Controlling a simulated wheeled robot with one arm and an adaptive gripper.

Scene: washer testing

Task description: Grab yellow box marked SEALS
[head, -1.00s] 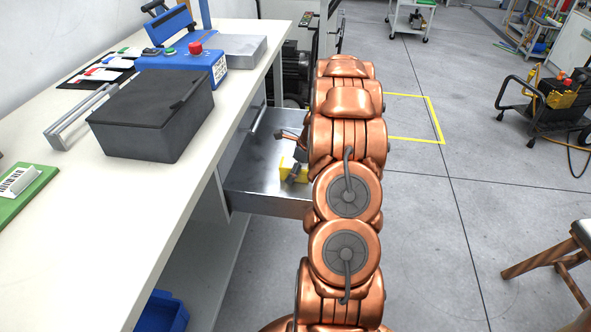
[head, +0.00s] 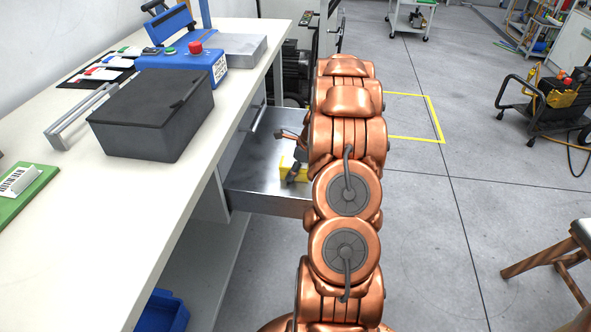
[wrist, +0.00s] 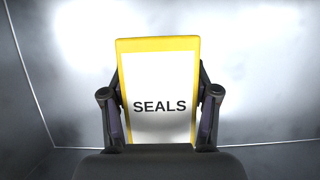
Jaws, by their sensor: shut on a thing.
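The yellow box (wrist: 158,90) with a white label reading SEALS fills the middle of the wrist view. My gripper (wrist: 160,105) has one finger against each side of the box and is shut on it. In the head view, a small part of the yellow box (head: 287,164) shows over the open metal drawer (head: 252,190), beside my copper arm. My arm hides most of the box and gripper there. I cannot tell whether the box touches the drawer floor.
The drawer sticks out from under the white workbench (head: 120,240). A dark grey box (head: 150,130) and a blue control unit (head: 185,65) stand on the bench. A blue bin (head: 162,312) is below.

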